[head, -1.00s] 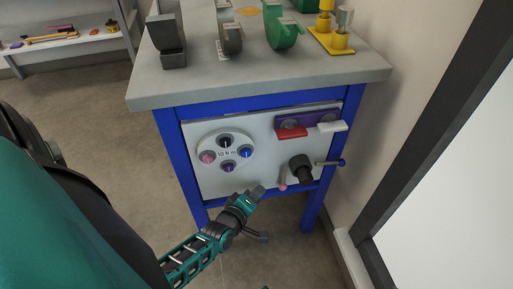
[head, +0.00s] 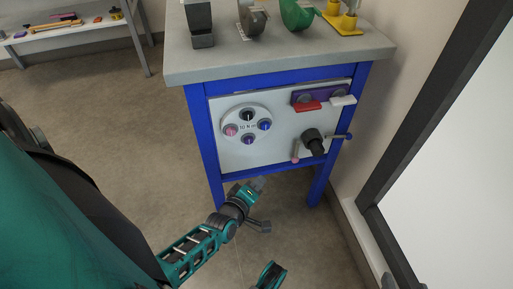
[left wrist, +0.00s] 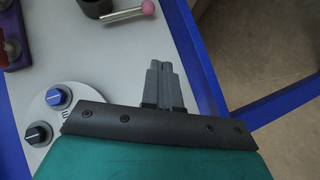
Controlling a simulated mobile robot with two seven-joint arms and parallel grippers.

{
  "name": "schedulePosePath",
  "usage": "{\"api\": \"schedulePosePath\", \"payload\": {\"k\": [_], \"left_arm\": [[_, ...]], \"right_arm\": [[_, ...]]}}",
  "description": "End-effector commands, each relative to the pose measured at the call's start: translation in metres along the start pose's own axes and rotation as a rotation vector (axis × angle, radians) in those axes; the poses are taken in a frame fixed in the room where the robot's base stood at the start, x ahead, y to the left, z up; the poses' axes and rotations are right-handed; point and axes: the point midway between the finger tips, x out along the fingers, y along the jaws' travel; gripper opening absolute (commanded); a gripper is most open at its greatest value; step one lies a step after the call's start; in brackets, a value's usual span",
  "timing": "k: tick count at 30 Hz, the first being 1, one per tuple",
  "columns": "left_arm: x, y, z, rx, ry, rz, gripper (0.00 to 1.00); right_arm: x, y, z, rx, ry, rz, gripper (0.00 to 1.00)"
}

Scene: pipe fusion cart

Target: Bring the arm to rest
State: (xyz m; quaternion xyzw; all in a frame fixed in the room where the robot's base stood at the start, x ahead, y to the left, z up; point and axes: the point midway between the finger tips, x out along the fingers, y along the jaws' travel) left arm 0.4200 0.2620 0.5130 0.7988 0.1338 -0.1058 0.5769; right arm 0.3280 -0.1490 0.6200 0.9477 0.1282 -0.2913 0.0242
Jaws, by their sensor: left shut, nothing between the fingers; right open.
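My left gripper (head: 258,184) is shut and empty, just in front of the lower edge of the cart's white panel (head: 280,165). In the left wrist view its two grey fingers (left wrist: 165,85) lie together with nothing between them, in front of the panel. My left arm reaches in from the lower left. Two grey tips of my right gripper (head: 405,284) show apart at the bottom edge; most of it is out of frame. A teal part of my right arm shows at the bottom middle.
The panel carries a round plate of knobs (head: 247,124), a red handle (head: 307,107), a white handle (head: 343,100), a black knob (head: 314,143) and a pink-tipped lever (head: 295,154). Blue legs (head: 320,183) flank it. A dark-framed board (head: 440,120) stands at right. Open floor lies left.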

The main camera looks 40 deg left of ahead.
Motion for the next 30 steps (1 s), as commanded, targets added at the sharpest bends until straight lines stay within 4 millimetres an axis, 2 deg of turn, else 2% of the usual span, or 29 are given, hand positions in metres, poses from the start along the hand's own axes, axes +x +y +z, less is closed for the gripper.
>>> {"api": "schedulePosePath", "payload": {"k": [14, 17, 20, 24, 30], "left_arm": [[0.000, 0.000, 0.000, 0.005, -0.002, 0.000, 0.00], [-0.005, 0.005, 0.005, 0.071, -0.029, 0.000, 0.00], [-0.017, 0.019, 0.017, 0.244, -0.096, 0.003, 0.00], [-0.048, 0.045, 0.041, 0.607, -0.225, 0.025, 0.00], [-0.092, 0.076, 0.064, 1.025, -0.355, 0.075, 0.00]], "right_arm": [[0.001, 0.000, -0.002, 0.004, 0.004, 0.002, 0.66], [0.001, 0.000, -0.002, 0.005, 0.006, 0.002, 0.66], [0.002, 0.000, -0.003, 0.005, 0.007, 0.002, 0.66], [0.002, 0.000, -0.003, 0.005, 0.007, 0.002, 0.66], [0.002, 0.000, -0.003, 0.005, 0.007, 0.002, 0.66]]}}
